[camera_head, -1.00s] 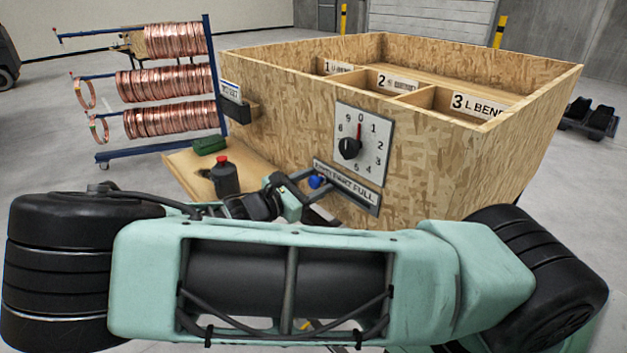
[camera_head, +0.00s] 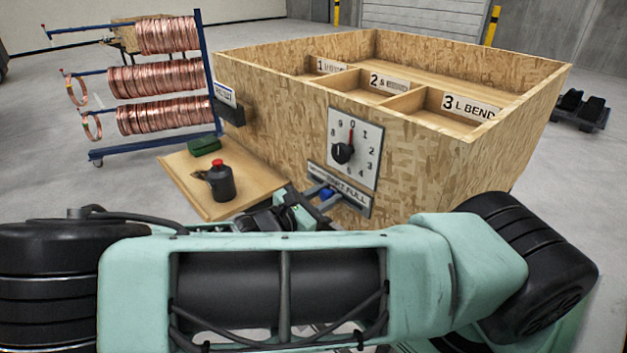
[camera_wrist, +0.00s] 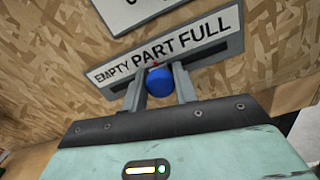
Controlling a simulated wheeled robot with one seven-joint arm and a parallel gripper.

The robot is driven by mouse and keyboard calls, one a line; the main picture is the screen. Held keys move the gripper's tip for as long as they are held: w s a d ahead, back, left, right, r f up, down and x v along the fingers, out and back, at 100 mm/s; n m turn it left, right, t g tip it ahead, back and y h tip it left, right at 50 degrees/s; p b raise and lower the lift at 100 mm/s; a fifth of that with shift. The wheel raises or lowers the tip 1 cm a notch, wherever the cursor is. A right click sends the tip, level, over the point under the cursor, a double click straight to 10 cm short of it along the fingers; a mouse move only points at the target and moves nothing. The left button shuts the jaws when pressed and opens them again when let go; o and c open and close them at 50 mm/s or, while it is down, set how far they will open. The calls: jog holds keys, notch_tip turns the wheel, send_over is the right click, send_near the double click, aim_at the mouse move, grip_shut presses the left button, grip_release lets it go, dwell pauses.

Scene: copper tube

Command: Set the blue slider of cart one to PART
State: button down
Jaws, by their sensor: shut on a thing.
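Cart one is the chipboard crate (camera_head: 420,165) in the head view. Its slider plate (camera_wrist: 225,35) reads EMPTY, PART, FULL from left to right in the wrist view. The blue slider knob (camera_wrist: 159,84) sits just below the word PART, with a small red mark above it. It also shows in the head view (camera_head: 327,194). My gripper (camera_wrist: 158,86) is shut on the knob, one finger on each side. The fingers partly hide the plate's lower edge and the slot.
A dial (camera_head: 352,148) is above the plate, its red pointer at 0. A rack of copper coils (camera_head: 160,78) stands further left.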

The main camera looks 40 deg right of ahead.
jog(key=shift+s, duration=0.15)
jog(key=c, duration=1.1)
grip_release()
jog(key=shift+a, duration=0.1)
jog(key=a+b, duration=0.4)
jog(key=a, duration=1.3)
jog(key=shift+s+a, duration=0.2)
jog(key=shift+s, duration=0.1)
